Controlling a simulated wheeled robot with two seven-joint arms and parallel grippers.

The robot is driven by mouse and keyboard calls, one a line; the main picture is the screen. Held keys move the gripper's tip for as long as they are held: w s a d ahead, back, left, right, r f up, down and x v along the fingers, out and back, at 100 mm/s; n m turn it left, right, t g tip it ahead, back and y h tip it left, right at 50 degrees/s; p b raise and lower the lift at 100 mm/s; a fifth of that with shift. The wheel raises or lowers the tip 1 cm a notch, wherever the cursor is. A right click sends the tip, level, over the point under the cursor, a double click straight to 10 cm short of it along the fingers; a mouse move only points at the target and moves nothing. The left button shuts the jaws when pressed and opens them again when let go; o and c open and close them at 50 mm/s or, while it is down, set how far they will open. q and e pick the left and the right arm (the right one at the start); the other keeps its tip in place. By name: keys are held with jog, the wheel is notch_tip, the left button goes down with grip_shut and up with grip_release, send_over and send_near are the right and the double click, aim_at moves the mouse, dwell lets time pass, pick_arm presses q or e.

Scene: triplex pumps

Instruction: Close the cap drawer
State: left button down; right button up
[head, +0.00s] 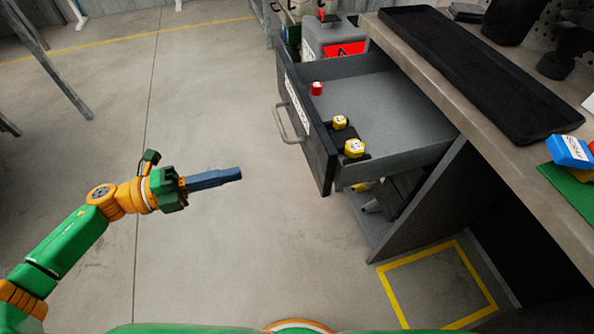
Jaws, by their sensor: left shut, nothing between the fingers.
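The cap drawer (408,101) stands pulled out from under the workbench on the right in the head view. Its dark front (319,153) faces left and carries a metal bar handle (285,125) and a white label. Inside lie a red cap (317,88) and two yellow caps, one further back (340,122) and one nearer (354,148). My left gripper (239,173) is shut and empty. It is over the floor, to the left of the drawer front and lower in the picture than the handle, apart from both. My right gripper is not in view.
The workbench top (473,113) holds a long black tray (470,75) and a blue-and-white item (569,151) on a green mat. A grey bin with a red label (345,48) stands behind the drawer. The floor left of the drawer is clear.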

aim_at(312, 155)
pick_arm(q)
jog(key=p+x, duration=0.2)
jog(key=x, duration=1.1)
jog(key=shift+w+d+r, duration=0.1)
jog(key=shift+d+r, duration=0.05)
jog(key=shift+d, duration=0.1)
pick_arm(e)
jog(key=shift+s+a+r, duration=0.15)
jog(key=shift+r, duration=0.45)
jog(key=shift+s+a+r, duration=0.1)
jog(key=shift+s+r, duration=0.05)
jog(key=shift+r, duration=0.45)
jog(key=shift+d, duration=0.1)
